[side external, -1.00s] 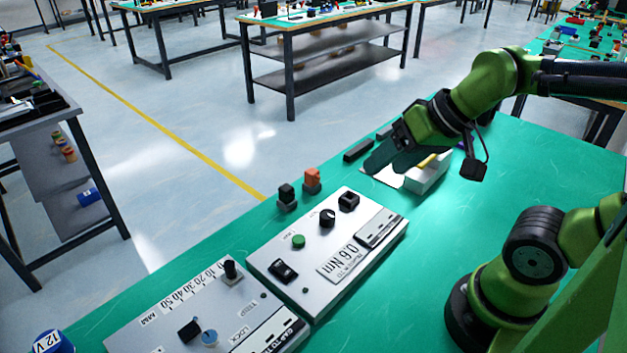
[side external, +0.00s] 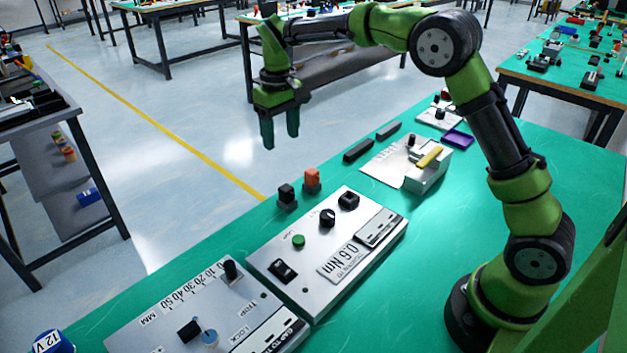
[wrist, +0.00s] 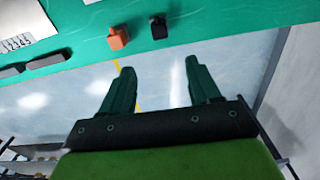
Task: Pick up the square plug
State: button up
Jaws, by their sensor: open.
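Two small blocky plugs stand upright at the table's far edge. One is an orange plug (side external: 312,180) and the other a black plug (side external: 287,195); I cannot tell for certain which one is called the square plug. In the wrist view the orange plug (wrist: 117,39) is left of the black plug (wrist: 158,28), both beyond my fingertips. My gripper (side external: 280,141) is open and empty, fingers pointing down, raised near the table's far edge and apart from both plugs. The wrist view shows its spread fingers (wrist: 160,66) over the floor.
A grey panel with knobs (side external: 318,268) stands in front of the plugs, with another panel (side external: 150,322) at the lower left. Dark bars (side external: 358,150), a white box with a yellow piece (side external: 425,178) and a purple tray (side external: 457,138) lie to the right.

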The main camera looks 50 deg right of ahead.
aim_at(286, 187)
jog(key=f, duration=1.5)
jog(key=shift+s+f, duration=0.25)
jog(key=shift+f, duration=0.15)
